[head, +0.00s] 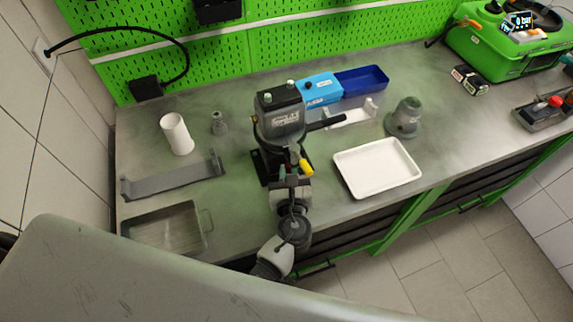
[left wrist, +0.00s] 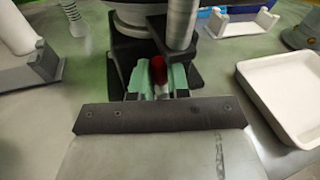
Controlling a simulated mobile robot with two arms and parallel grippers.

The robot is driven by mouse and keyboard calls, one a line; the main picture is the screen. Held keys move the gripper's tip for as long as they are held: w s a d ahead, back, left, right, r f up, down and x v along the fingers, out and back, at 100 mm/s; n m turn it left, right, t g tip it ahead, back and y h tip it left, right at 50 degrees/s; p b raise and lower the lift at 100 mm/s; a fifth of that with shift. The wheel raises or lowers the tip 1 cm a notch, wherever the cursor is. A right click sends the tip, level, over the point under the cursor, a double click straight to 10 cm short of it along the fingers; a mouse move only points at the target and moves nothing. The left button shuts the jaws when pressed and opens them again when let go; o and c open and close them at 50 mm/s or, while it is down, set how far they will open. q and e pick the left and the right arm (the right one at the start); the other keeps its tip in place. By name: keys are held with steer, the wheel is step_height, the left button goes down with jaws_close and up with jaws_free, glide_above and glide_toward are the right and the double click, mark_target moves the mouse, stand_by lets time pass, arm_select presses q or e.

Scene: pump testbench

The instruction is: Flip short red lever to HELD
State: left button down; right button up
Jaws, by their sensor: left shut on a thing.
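The dark pump unit (head: 280,118) stands upright on the bench in the head view, with a black handle to its right and a yellow-tipped part (head: 306,167) low on its front. My left gripper (head: 292,172) is at the front foot of the pump. In the left wrist view its green fingertips (left wrist: 160,82) are shut on the short red lever (left wrist: 158,66). Only the lever's red upper end shows between the fingers; the rest is hidden. No HELD mark can be read. My right gripper is not in view.
A white tray (head: 345,182) lies right of the pump. A metal pan (head: 126,229) and a grey rack (head: 170,183) lie to the left. A white cylinder (head: 176,134) and a grey-green part (head: 405,118) stand farther back.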

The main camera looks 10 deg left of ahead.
arm_select(q)
steer(key=c, duration=1.4)
jaws_free()
steer(key=shift+s, duration=0.1)
steer(key=b+v, duration=0.2)
steer(key=v, duration=0.7)
steer(key=shift+s+d+f+b, duration=0.1)
steer(key=shift+s+b, duration=0.05)
steer(key=shift+b, duration=0.25)
steer(key=shift+s+d+r, duration=0.25)
steer(key=shift+s, duration=0.4)
